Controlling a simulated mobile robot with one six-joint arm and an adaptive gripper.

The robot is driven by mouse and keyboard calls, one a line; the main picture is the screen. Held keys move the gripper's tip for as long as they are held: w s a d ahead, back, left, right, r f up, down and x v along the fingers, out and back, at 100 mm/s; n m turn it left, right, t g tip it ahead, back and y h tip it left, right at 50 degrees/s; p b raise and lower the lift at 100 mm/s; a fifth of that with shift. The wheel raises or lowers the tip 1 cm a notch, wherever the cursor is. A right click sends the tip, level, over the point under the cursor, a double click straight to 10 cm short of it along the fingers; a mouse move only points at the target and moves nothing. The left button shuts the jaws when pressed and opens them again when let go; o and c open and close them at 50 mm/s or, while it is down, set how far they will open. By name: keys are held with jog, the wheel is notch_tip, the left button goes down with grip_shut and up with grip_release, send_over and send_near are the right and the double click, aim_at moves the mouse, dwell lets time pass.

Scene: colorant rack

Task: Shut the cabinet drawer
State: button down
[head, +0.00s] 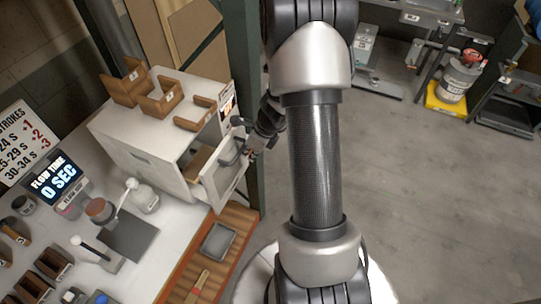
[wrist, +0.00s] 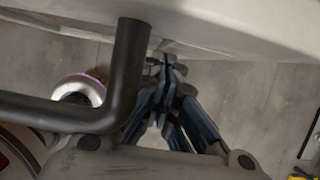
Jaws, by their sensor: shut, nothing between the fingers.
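The white cabinet (head: 150,135) stands on the bench at the left in the head view. Its drawer (head: 222,180) is pulled part way out, and a dark bar handle (head: 232,153) is on its front. My gripper (head: 251,155) is just outside the drawer front, beside the handle. In the wrist view my gripper (wrist: 168,62) is shut and empty, its fingertips close to the pale drawer front (wrist: 240,25). The dark handle (wrist: 125,75) passes left of the fingers. Whether the fingertips touch the drawer front I cannot tell.
Wooden holders (head: 160,98) sit on the cabinet top. A green post (head: 243,90) stands close behind the drawer. A wooden board with a grey tray (head: 217,240) lies below the drawer. The floor (head: 430,190) at the right is clear.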

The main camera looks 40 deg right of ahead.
jog(key=w+a+p, duration=0.3)
jog(key=w, duration=0.4)
jog(key=shift+w, duration=0.3)
jog(key=shift+r, duration=0.1)
